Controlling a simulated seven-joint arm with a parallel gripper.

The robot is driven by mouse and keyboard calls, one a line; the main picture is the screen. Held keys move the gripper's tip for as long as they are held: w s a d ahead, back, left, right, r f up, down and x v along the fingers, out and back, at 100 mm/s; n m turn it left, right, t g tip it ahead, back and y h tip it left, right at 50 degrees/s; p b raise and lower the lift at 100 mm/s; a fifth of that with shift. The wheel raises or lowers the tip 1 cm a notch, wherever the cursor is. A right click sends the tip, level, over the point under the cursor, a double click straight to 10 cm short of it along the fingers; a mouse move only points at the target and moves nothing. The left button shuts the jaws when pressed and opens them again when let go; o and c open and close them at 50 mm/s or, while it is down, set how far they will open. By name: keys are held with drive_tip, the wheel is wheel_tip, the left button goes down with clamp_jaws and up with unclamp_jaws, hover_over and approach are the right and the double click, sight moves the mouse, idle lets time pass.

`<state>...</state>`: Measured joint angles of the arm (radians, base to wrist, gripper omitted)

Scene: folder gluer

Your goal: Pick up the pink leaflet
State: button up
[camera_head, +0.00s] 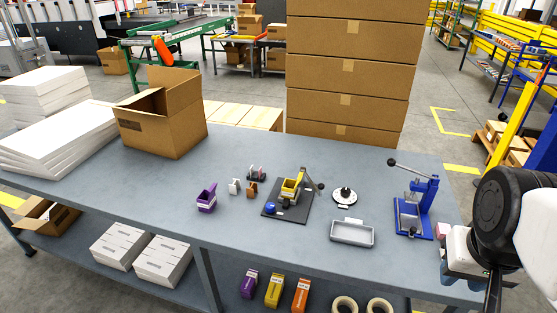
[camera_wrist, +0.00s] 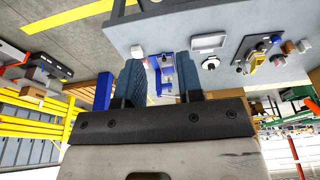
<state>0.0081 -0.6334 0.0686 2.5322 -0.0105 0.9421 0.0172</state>
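A small pink block-like item (camera_head: 442,230), which I take to be the pink leaflet, is at the right end of the grey table, beside the blue press and partly hidden by my arm's white end. In the wrist view a pale pink item (camera_wrist: 136,50) shows just beyond the tip of the left finger. My gripper (camera_wrist: 158,62) is open, with its two blue-grey fingers apart and nothing held between them. In the head view its fingertips cannot be made out clearly.
A blue press (camera_head: 413,210) with a lever stands left of the pink item. A grey tray (camera_head: 352,243), a round dial device (camera_head: 344,197) and a yellow fixture (camera_head: 292,186) stand farther left. An open carton (camera_head: 160,128) and white stacks (camera_head: 58,140) fill the left end.

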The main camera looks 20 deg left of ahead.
drive_tip(key=shift+w+r, duration=0.1)
drive_tip(key=w+a+r, duration=0.2)
drive_tip(key=w+a, duration=0.1)
drive_tip(key=w, duration=0.5)
drive_tip(key=w+a+r, duration=0.2)
drive_tip(key=w+a, duration=0.1)
drive_tip(key=w, duration=0.6)
drive_tip(key=w+a+f+g, duration=0.1)
drive_tip(key=w+a+f, duration=0.1)
drive_tip(key=w+a, duration=1.3)
drive_tip(key=shift+g, duration=0.8)
drive_tip(key=w+a+f, duration=0.7)
drive_tip(key=a, duration=0.3)
drive_tip(key=w+a+f, duration=0.7)
drive_tip(key=a, duration=0.4)
drive_tip(key=w+a+f, duration=0.7)
drive_tip(key=a, duration=0.3)
drive_tip(key=shift+w+a+f, duration=0.2)
drive_tip(key=shift+w, duration=0.1)
drive_tip(key=shift+f, duration=1.3)
